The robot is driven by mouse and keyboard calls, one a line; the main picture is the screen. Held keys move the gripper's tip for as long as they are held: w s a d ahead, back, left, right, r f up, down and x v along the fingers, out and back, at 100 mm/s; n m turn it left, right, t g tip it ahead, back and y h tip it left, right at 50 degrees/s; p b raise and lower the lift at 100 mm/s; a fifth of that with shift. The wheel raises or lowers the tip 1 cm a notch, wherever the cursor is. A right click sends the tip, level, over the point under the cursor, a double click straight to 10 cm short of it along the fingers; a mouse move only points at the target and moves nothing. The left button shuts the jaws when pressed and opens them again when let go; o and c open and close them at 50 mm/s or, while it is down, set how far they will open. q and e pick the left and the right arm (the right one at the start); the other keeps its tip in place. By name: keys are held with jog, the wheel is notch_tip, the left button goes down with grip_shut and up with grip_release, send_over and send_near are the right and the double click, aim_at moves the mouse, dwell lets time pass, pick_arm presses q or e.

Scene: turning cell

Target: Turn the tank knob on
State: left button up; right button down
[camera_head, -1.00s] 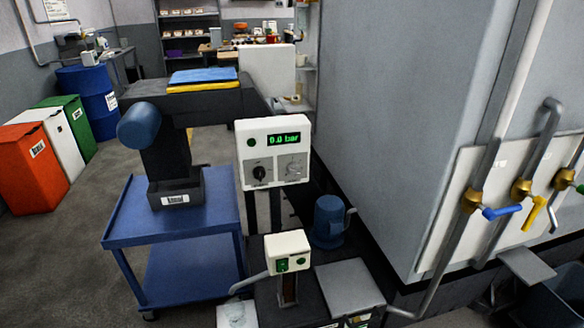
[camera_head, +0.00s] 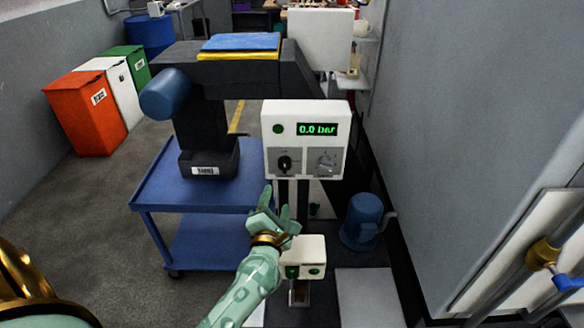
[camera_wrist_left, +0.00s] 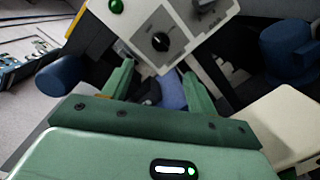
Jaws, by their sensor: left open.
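A white control panel (camera_head: 306,120) shows a green 0.0 bar display (camera_head: 317,129) and a green lamp (camera_head: 278,129). Below them are a black knob (camera_head: 284,163) on the left and a silver knob (camera_head: 326,162) on the right; their labels are too small to read. My left gripper (camera_head: 267,197) is open and empty, below and slightly left of the black knob, apart from it. In the left wrist view the black knob (camera_wrist_left: 160,41) lies beyond the open fingers (camera_wrist_left: 158,86), untouched. My right gripper is not in view.
A small white switch box (camera_head: 306,249) stands below the panel, close behind my left wrist. A blue cart (camera_head: 165,190) is on the left, a blue motor-like cylinder (camera_head: 362,222) on the right. A large grey cabinet (camera_head: 470,130) with pipes and valves bounds the right side.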

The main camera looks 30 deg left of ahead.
aim_at(284, 169)
pick_arm(q)
jog(key=b+x, duration=0.1)
jog(key=x, duration=0.7)
jog(key=b+x, duration=0.1)
jog(key=x, duration=0.4)
jog(key=shift+f+b, duration=0.3)
jog(key=shift+b, duration=0.05)
jog(key=shift+w+a+r, duration=0.15)
jog(key=shift+w+a, duration=0.05)
jog(key=shift+w, duration=0.25)
jog(key=c, duration=1)
